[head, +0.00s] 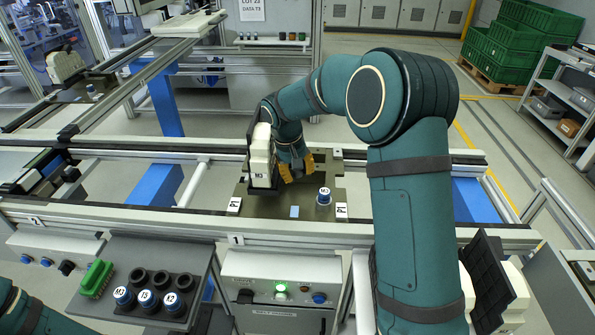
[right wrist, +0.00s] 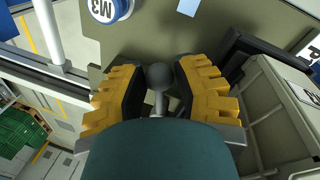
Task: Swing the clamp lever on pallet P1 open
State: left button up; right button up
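Pallet P1 (head: 265,208) is an olive plate on the conveyor with P1 labels at its front corners. A cream housing with a black frame (head: 261,160) stands on its left part, and a blue-and-white M3 puck (head: 324,196) on its right. My right gripper (head: 296,172) is low over the plate, right of the housing. In the right wrist view its yellow-padded fingers (right wrist: 160,92) are open, on either side of a dark ball knob (right wrist: 160,76) on a pale rod, the clamp lever. I see gaps beside the knob; the lever's base is hidden. My left gripper is out of view.
Conveyor rails (head: 130,213) run in front of and behind the pallet. A tray (head: 150,260) with several pucks, cups and a green brush is at front left. A control box (head: 280,285) with a lit green button is in front. A second cream housing (head: 66,66) stands far left.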

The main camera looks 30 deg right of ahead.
jog(key=o, duration=0.3)
notch_tip(320, 180, up, 10)
dwell(0.6)
jog(key=shift+o, duration=0.2)
